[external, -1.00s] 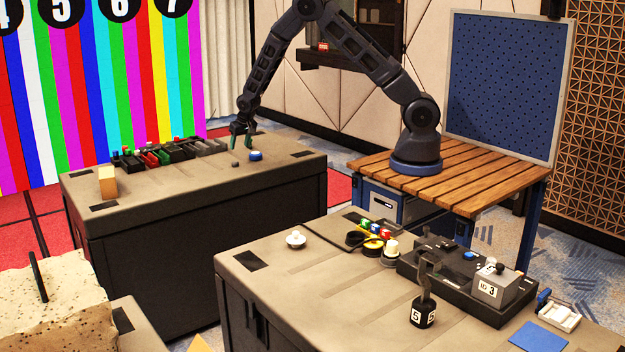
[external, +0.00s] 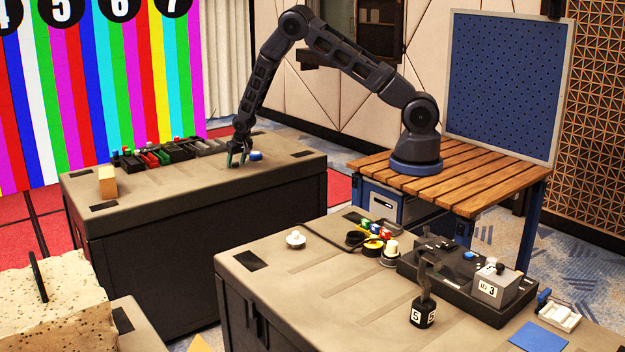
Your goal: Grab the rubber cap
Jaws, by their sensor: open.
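My gripper (external: 237,160) is open and points down, its green-edged fingers low at the top of the far dark cabinet (external: 200,195). In the earlier picture a small dark round piece, perhaps the rubber cap, lay on this spot. It is now hidden by or between the fingers and too small to make out. I cannot tell if the fingers touch it. A blue round object (external: 255,155) sits just to the right of my gripper.
A row of dark bins (external: 165,153) with coloured pieces lies left of my gripper. A tan block (external: 107,182) stands at the cabinet's left end. The cabinet's right side is mostly clear. A nearer bench (external: 330,275) holds several other items.

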